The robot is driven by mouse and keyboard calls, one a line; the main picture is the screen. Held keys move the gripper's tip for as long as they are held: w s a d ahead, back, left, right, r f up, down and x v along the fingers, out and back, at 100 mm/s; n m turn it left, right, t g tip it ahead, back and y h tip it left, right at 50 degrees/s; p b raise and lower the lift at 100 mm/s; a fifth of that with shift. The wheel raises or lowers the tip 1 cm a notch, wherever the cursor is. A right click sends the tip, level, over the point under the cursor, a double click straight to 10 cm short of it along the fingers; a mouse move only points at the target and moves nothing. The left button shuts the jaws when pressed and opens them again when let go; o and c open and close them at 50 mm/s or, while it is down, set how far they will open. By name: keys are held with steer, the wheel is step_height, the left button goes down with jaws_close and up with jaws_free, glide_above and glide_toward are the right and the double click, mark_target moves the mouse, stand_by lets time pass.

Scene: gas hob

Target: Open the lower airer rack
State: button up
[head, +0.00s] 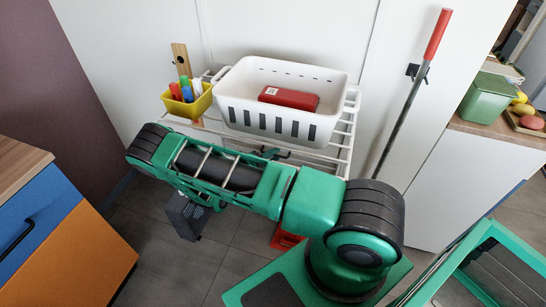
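The white airer rack (338,145) stands against the white wall, with its upper wire shelf spread out flat. A white basket (240,85) and a yellow cup (188,107) with pens stand on this shelf. My green arm stretches across the front of the airer and hides most of what lies below the upper shelf. I cannot make out the lower rack or whether it is folded. A small dark green part (275,153) shows just above my arm, under the shelf's front; it may be my gripper. Its fingers are not clear, and no hold on the airer can be seen.
A red box (290,98) lies in the basket. A red-handled pole (405,105) leans by the wall at right. A blue and orange cabinet (75,250) stands at left, a counter with a green box (483,98) at right. Grey floor shows between.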

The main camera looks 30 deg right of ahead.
steer(key=shift+w+d, duration=0.1)
steer(key=shift+d, duration=0.25)
jaws_close()
steer(key=shift+a+f, duration=0.1)
steer(key=shift+f, duration=0.1)
